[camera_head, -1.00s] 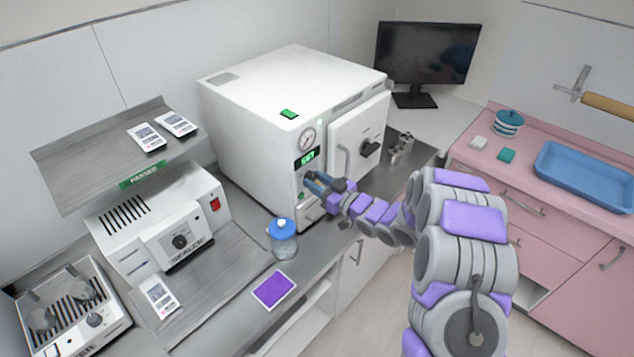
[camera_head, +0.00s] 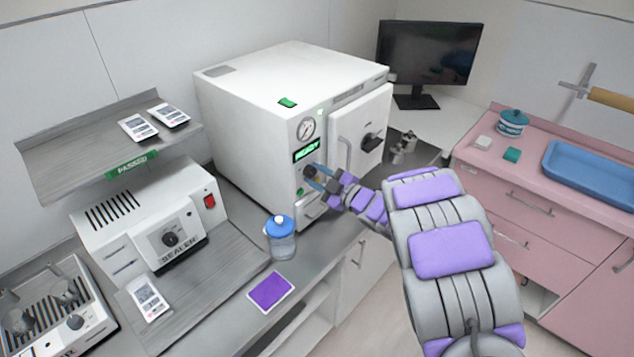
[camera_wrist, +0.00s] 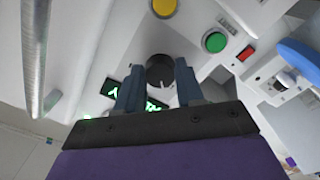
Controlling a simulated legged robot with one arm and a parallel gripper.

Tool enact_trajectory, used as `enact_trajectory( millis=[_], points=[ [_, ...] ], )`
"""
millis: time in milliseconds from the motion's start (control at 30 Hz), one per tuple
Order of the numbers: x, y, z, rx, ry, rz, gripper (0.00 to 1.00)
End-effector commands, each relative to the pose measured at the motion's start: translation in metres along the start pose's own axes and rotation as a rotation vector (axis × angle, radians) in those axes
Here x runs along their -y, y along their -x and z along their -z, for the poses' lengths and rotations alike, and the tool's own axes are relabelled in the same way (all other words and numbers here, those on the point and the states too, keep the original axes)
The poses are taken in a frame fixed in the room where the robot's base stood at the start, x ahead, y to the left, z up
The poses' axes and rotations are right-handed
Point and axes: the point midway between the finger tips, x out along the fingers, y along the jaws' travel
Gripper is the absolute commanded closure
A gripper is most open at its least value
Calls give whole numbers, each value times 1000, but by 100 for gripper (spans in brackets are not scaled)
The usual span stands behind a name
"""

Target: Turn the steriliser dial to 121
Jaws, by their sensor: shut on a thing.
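The white steriliser (camera_head: 252,125) stands on the grey counter with its door closed. Its dark dial (camera_head: 309,171) is on the front panel, below a green display (camera_head: 306,151) that appears to read READY. My gripper (camera_head: 318,180) is at the panel with its blue fingers on either side of the dial. In the wrist view, the dial (camera_wrist: 160,69) sits between the two fingertips, with a light pointer mark on it. My gripper is shut on the dial. The fingers partly cover the display there, and the dial's scale numbers are not readable.
A round gauge (camera_head: 306,128) sits above the display. The door handle (camera_head: 345,160) stands out just right of my gripper. A blue-lidded jug (camera_head: 281,240) and a purple card (camera_head: 271,291) are on the counter. A sealer (camera_head: 150,225) stands left.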

Motion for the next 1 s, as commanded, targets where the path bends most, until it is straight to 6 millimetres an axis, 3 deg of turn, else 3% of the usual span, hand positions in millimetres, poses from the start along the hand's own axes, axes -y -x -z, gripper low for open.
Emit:
enact_trajectory(
  millis=[300,800,833,1000],
  points=[
    [3,0,0,-2,108,6,93],
    [3,0,0,-1,123,7,93],
    [3,0,0,-1,123,7,61],
    [2,0,0,-1,123,6,45]
  ],
)
